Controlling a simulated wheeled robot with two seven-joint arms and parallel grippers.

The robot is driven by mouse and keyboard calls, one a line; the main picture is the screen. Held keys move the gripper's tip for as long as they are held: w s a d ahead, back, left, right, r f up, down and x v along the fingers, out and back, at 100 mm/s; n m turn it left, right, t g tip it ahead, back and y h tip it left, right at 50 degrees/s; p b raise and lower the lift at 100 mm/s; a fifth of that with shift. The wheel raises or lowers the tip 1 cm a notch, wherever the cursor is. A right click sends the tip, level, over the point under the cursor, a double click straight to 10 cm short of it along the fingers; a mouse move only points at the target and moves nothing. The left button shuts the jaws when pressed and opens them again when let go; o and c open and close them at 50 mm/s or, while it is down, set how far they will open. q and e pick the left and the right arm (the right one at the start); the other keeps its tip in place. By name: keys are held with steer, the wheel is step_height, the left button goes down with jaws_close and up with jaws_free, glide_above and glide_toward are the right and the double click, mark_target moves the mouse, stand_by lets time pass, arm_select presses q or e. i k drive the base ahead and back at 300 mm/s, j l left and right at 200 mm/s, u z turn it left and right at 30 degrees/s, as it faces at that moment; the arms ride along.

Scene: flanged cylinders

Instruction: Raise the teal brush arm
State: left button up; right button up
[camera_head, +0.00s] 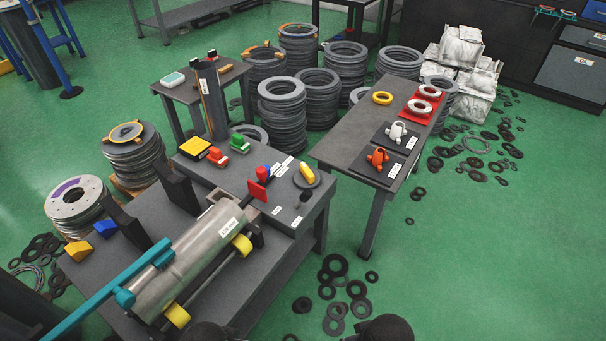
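The teal brush arm (108,285) is a long straight bar at the lower left. A second teal piece (125,298) sits at the cylinder's lower left end. The cylinder lies slanted on a grey bench, with yellow rollers (242,244) along its right side. Two dark rounded shapes at the bottom edge look like parts of my arms. No gripper fingers show.
The grey bench (262,290) carries black uprights, a blue wedge (106,228) and a raised plate with coloured handles. A second table (350,145) at the right holds rings and orange and white fittings. Stacks of rings stand behind. Loose black rings lie on the green floor.

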mark_target(161, 252)
steer(key=k+u, duration=0.15)
steer(key=u, duration=1.15)
